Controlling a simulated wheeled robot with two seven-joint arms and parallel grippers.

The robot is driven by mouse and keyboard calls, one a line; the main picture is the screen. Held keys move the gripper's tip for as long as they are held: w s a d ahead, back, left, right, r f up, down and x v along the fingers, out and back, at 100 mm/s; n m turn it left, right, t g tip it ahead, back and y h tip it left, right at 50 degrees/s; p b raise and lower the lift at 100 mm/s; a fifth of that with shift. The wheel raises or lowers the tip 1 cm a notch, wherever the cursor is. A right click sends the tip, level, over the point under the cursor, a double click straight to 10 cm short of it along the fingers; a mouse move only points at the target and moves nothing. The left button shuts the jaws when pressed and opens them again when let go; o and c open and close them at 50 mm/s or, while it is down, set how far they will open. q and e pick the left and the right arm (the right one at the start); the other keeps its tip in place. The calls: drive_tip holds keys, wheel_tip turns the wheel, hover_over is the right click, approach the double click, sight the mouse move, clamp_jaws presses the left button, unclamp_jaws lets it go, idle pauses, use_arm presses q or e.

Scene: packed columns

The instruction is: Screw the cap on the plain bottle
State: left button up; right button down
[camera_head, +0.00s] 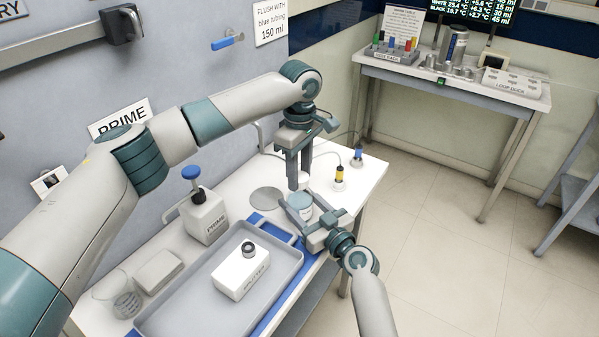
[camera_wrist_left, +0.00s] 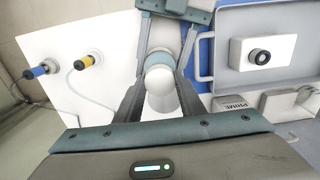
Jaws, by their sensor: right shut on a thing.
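The plain bottle (camera_head: 299,204), a pale blue-grey cylinder, stands upright between the fingers of my right gripper (camera_head: 303,215), which is shut on it. It also shows in the left wrist view (camera_wrist_left: 158,62), with a white rounded part (camera_wrist_left: 161,90); I cannot tell whether that part is the cap. My left gripper (camera_head: 299,186) points down just above and behind the bottle. In the left wrist view, its fingers (camera_wrist_left: 163,80) are apart, on either side of the white part. Contact is unclear.
A grey tray (camera_head: 173,321) on the white table holds a white block (camera_head: 240,274) with a black round top. A PRIME bottle (camera_head: 206,218) with a blue top stands behind the tray. Yellow and blue-topped fittings with tubes (camera_head: 339,178) stand at the table's far end.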

use_arm(q)
drive_tip(key=shift+c, duration=1.3)
drive_tip(key=m, duration=1.3)
drive_tip(key=shift+m, duration=0.3)
drive_tip(key=m, duration=1.4)
drive_tip(key=shift+w+m, duration=0.1)
drive_tip(key=shift+m, duration=0.2)
drive_tip(key=m, duration=0.4)
drive_tip(key=shift+m, duration=0.3)
drive_tip(key=m, duration=0.4)
drive_tip(key=shift+f+m, duration=0.1)
drive_tip(key=shift+m, duration=0.2)
drive_tip(key=o, duration=1.3)
drive_tip(key=shift+c, duration=0.2)
wheel_tip(320, 180, up, 12)
